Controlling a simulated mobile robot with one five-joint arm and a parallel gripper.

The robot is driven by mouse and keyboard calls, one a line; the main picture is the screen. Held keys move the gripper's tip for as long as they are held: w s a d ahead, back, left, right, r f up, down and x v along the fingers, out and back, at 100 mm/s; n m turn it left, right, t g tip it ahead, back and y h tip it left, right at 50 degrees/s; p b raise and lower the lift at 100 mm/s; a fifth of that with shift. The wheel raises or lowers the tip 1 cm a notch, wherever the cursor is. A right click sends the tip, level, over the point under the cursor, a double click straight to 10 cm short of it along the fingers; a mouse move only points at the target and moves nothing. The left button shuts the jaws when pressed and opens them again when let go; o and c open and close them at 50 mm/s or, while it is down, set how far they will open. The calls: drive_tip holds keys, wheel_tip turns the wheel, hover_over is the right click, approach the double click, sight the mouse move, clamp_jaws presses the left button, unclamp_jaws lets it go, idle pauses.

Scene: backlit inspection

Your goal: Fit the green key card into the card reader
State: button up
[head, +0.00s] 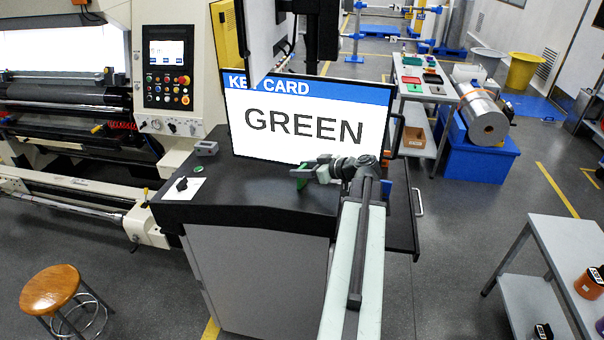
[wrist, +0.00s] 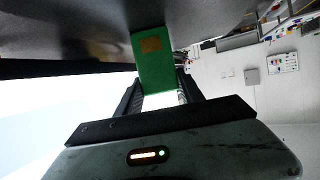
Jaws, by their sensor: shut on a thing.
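The green key card (head: 302,178) is in my gripper (head: 313,173), just above the black desk top in front of the screen. In the wrist view the card (wrist: 153,65) stands out from between the two fingers of my gripper (wrist: 160,88), with a gold chip patch near its far end. The gripper is shut on it. A small grey box (head: 207,148) at the left back of the desk may be the card reader; its slot cannot be made out. The card is well to the right of this box and apart from it.
A screen (head: 305,122) reading "KEY CARD GREEN" stands behind my gripper. A white plate with a black knob (head: 182,186) and a green button (head: 199,170) are on the left of the desk (head: 250,190). The desk's middle is clear. A stool (head: 52,288) stands front left.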

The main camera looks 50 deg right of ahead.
drive_tip(key=shift+w+a, duration=0.1)
drive_tip(key=o, duration=1.3)
